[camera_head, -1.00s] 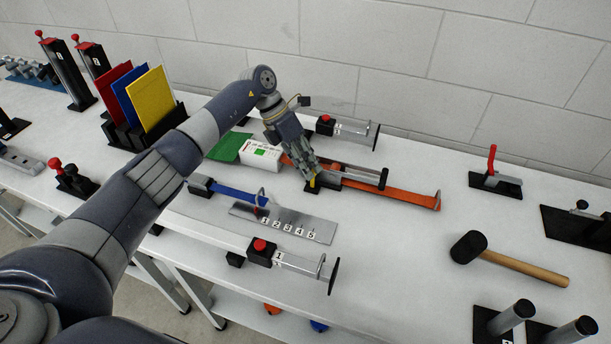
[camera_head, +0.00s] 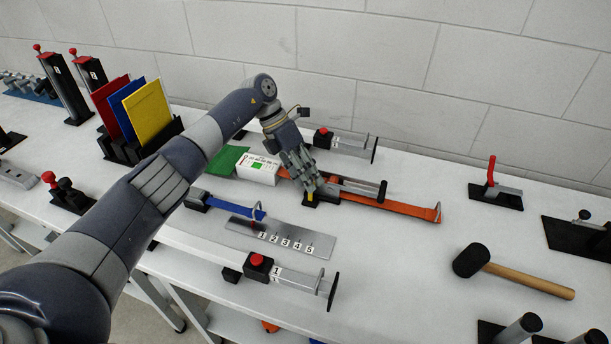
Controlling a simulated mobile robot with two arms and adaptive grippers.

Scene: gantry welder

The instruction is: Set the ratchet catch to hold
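The ratchet unit sits on the far middle of the bench, with an orange strap (camera_head: 405,208) running right to a metal end hook. Its long handle bar (camera_head: 355,186) lies low over the strap. A small yellow catch (camera_head: 312,197) shows on a black block at the ratchet's left end. My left gripper (camera_head: 307,190) points down at this catch, its fingertips at or just above it; the fingers hide part of it. I cannot tell whether they touch it or how far apart they are. My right gripper is not in view.
A white box (camera_head: 258,168) and green sheet (camera_head: 226,160) lie left of the ratchet. A blue strap (camera_head: 236,203) and numbered metal plate (camera_head: 280,239) are in front. Red-button clamps stand behind (camera_head: 345,141) and in front (camera_head: 290,277). A mallet (camera_head: 515,272) lies right, with clear bench between.

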